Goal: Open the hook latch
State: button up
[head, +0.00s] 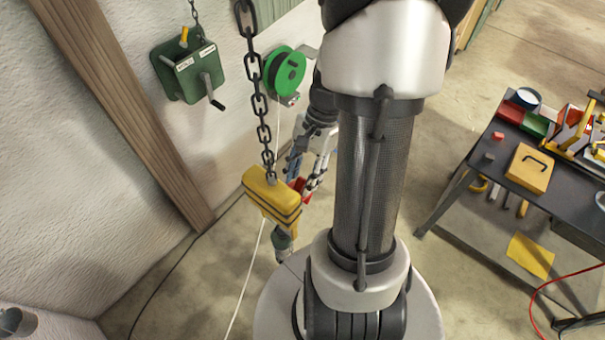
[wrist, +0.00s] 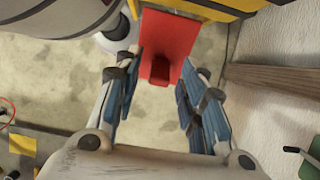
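A yellow block with dark bands (head: 268,197) hangs from a dark chain, and part of it shows at the top of the wrist view (wrist: 222,6). A red plate (wrist: 168,35) sticks out from the block, with a darker red tab (wrist: 160,71) at its near end; I take this as the latch. In the head view only a bit of red (head: 304,186) shows beside my gripper. My gripper (wrist: 161,60) is open, with blue-padded fingers apart on either side of the tab. No contact is visible. The hook itself is not clear; a grey-green part (head: 282,239) hangs under the block.
The chain (head: 259,105) runs up beside my arm. A green winch box (head: 188,70) and green reel (head: 284,70) are on the white wall, near a wooden post (head: 130,110). A dark workbench (head: 475,190) with tools stands right. Concrete floor lies open between.

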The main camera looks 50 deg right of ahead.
grip_shut()
jog(key=shift+d, duration=0.15)
dwell(0.5)
